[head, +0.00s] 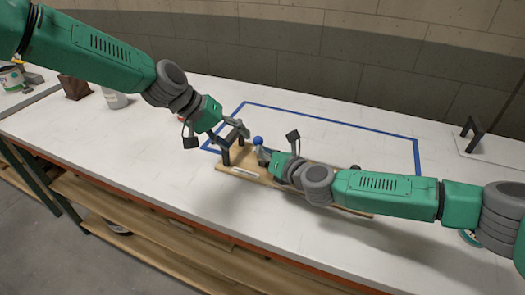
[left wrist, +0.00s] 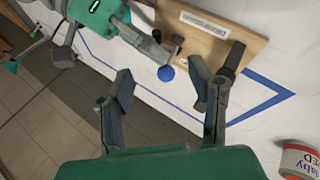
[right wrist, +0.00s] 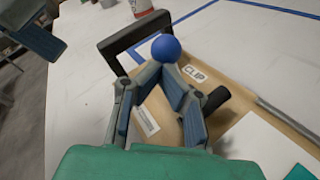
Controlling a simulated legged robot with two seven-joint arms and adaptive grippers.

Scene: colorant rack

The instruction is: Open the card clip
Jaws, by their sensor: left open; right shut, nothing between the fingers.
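The card clip is on a wooden board (head: 232,170), which carries a "CLIP" label (right wrist: 193,73). A blue ball knob (right wrist: 166,48) sits right at the tips of my right gripper (right wrist: 165,72); I cannot tell whether they touch. The right fingers are shut with nothing between them. The knob also shows in the head view (head: 257,140) and the left wrist view (left wrist: 167,73). My left gripper (head: 238,137) is open and empty, over the left end of the board near a black handle (right wrist: 128,42). The clip's mechanism is largely hidden by my right gripper.
Blue tape (head: 330,118) outlines an area on the white table. A short black peg (right wrist: 216,98) stands on the board. A labelled can (left wrist: 299,160) stands off the board. A black bracket (head: 472,132) stands at the far right. The table behind the board is clear.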

